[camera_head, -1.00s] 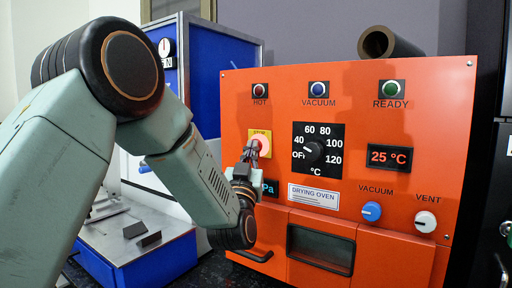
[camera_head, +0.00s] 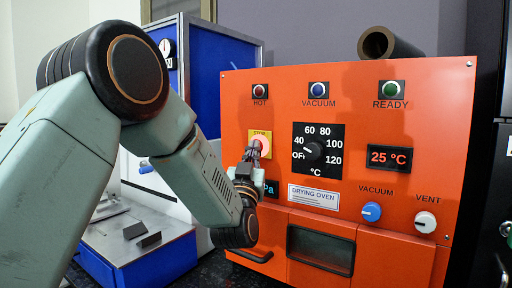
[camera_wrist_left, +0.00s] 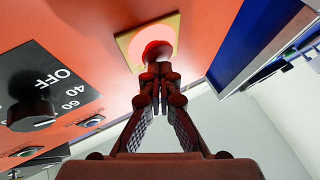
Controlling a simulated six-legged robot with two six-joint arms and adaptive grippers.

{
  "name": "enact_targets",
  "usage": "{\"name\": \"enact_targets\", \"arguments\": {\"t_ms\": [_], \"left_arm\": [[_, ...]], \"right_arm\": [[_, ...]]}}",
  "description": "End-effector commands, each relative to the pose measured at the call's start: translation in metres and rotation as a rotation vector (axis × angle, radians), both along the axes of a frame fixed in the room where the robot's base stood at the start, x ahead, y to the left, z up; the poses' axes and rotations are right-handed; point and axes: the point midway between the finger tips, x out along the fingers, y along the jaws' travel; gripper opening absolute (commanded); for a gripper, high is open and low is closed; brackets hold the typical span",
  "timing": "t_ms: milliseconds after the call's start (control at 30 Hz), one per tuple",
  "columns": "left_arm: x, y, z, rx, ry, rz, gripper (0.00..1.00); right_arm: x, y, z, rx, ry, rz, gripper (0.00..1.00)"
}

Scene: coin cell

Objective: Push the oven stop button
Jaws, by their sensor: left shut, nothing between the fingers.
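The orange drying oven (camera_head: 345,90) faces me. Its stop button (camera_head: 264,145) is a round red-pink button on a yellow plate at the panel's left; it also shows in the left wrist view (camera_wrist_left: 157,48). My left gripper (camera_head: 254,148) is shut and empty, with its fingertips overlapping the button's left and lower part. In the left wrist view its closed tips (camera_wrist_left: 158,70) sit at the button's lower edge; I cannot tell whether they touch it. The fingers hide part of the button. My right gripper is not in view.
A black temperature dial (camera_head: 313,152) is right of the button, with a vacuum knob (camera_head: 371,211) and vent knob (camera_head: 425,222) below right. A blue cabinet (camera_head: 220,80) stands behind left. A blue-based device (camera_head: 140,255) is lower left.

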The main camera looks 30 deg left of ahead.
Motion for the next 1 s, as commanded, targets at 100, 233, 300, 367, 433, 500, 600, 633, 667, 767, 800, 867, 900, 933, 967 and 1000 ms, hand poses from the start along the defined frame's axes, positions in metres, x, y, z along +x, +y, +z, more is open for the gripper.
{"name": "enact_targets", "arguments": {"t_ms": [100, 233, 300, 367, 433, 500, 600, 633, 667, 767, 800, 867, 900, 933, 967, 1000], "left_arm": [[0.001, 0.000, 0.000, 0.000, 0.000, 0.000, 0.00], [0.000, 0.000, 0.000, 0.000, 0.000, 0.000, 0.00], [-0.002, 0.000, 0.000, 0.000, 0.000, 0.000, 0.00], [-0.004, 0.001, 0.000, 0.000, 0.000, 0.001, 0.00], [-0.008, 0.001, 0.000, -0.001, 0.000, 0.000, 0.00], [-0.011, 0.002, 0.001, -0.001, -0.001, 0.000, 0.00], [-0.015, 0.002, 0.000, -0.001, 0.001, 0.001, 0.00], [-0.016, 0.002, 0.000, -0.001, 0.001, 0.001, 0.00], [-0.016, 0.002, 0.000, 0.000, 0.000, 0.000, 0.00], [-0.016, 0.002, 0.000, 0.000, 0.000, 0.000, 0.00], [-0.016, 0.002, 0.000, 0.000, 0.000, 0.000, 0.00], [-0.016, 0.002, 0.000, 0.000, 0.000, 0.000, 0.00], [-0.017, 0.002, 0.000, 0.000, 0.000, 0.000, 0.00], [-0.018, 0.002, 0.000, 0.000, 0.000, 0.001, 0.00], [-0.019, 0.002, 0.000, 0.000, 0.000, 0.001, 0.00], [-0.022, 0.003, 0.000, -0.001, 0.000, 0.002, 0.00]], "right_arm": [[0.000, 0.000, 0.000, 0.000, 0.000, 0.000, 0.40], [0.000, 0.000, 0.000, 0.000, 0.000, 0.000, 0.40], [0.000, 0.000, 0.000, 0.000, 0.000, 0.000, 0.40], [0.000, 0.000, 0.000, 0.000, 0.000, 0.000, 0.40], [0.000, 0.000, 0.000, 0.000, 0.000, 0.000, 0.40], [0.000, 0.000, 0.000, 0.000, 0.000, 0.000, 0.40], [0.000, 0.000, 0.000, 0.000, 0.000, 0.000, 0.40], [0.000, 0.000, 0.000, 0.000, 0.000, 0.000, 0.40], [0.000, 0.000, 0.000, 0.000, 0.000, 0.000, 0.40], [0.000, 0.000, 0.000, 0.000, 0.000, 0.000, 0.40], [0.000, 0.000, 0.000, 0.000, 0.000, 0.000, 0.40], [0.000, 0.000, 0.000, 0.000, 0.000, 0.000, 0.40], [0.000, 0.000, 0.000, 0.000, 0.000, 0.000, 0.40], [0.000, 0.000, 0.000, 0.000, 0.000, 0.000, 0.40], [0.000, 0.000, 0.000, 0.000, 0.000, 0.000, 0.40], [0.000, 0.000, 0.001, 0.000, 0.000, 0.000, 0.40]]}}
